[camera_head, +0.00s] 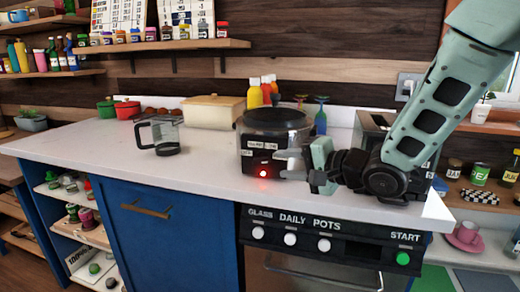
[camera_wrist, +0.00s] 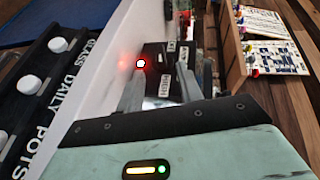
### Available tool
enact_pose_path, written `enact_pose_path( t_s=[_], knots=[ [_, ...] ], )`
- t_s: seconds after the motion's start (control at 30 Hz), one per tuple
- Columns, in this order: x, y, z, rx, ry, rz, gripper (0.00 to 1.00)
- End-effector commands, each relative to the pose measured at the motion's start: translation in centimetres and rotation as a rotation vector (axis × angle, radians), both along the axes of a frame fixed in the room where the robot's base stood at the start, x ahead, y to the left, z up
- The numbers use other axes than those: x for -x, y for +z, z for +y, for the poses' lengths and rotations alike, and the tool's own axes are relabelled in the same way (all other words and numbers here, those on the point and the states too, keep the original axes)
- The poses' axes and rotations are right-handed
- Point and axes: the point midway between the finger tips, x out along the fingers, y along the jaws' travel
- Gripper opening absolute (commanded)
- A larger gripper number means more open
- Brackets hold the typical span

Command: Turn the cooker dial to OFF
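The cooker is a dark, round-cornered pot (camera_head: 272,124) with a glassy lid on the white counter. Its front has pale labels and a glowing red light (camera_head: 263,173). The cooker front also shows in the wrist view (camera_wrist: 153,50), with the red light on its left and pale labels. My gripper (camera_head: 285,164) is at the right part of the cooker's front. In the wrist view my gripper (camera_wrist: 158,86) has its two fingers apart, one on each side of a pale patch by the cooker front. I cannot make out the dial or its setting, nor whether the fingers touch anything.
A glass jug (camera_head: 163,136) and a cream bread box (camera_head: 213,111) stand to the left. Bottles (camera_head: 261,92) stand behind the cooker. A toaster (camera_head: 372,130) stands behind my wrist. Below is a dishwasher panel (camera_head: 330,236) with white knobs. The counter's front left is clear.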

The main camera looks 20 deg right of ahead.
Motion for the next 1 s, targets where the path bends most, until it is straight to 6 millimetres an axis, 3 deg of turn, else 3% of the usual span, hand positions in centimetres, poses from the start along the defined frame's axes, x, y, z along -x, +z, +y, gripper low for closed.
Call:
enact_pose_path(
  t_s=[0.4,0.87,1.0],
  knots=[
    [-6.2,-2.0,3.7,0.001,0.001,0.001,0.36],
    [-7.3,-2.2,4.4,0.002,-0.001,0.0,0.36],
    [-7.3,-2.2,4.3,0.001,-0.001,0.001,0.03]
  ],
)
